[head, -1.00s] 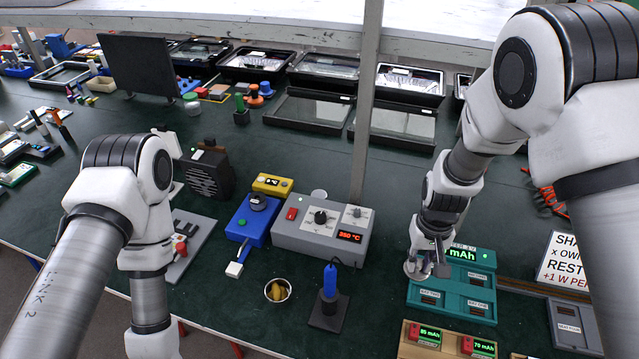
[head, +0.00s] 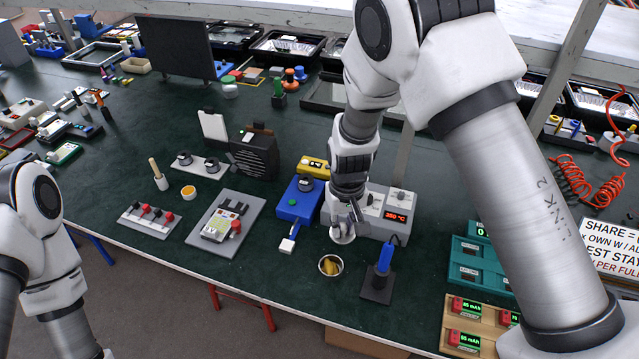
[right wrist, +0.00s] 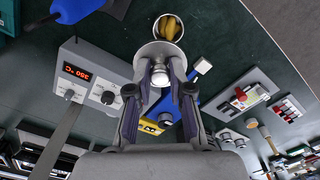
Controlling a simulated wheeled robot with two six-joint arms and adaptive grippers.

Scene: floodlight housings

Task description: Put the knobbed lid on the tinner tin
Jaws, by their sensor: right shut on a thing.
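The tinner tin (head: 330,266) is a small round metal tin with yellowish stuff inside, open at the top, on the green bench in front of the soldering station. The knobbed lid (head: 342,235) is a pale silver disc. My right gripper (head: 346,216) is shut on its knob and holds it just behind the tin. In the right wrist view the lid (right wrist: 160,50) hangs between the fingers (right wrist: 160,76), and the tin (right wrist: 168,28) shows beyond its edge, uncovered. My left arm is at the lower left; its gripper is out of view.
The grey soldering station (head: 398,214) is right behind the gripper. A blue iron in its stand (head: 378,280) is close to the tin's right, and a blue box (head: 299,200) is to the left. The bench's front edge lies just before the tin.

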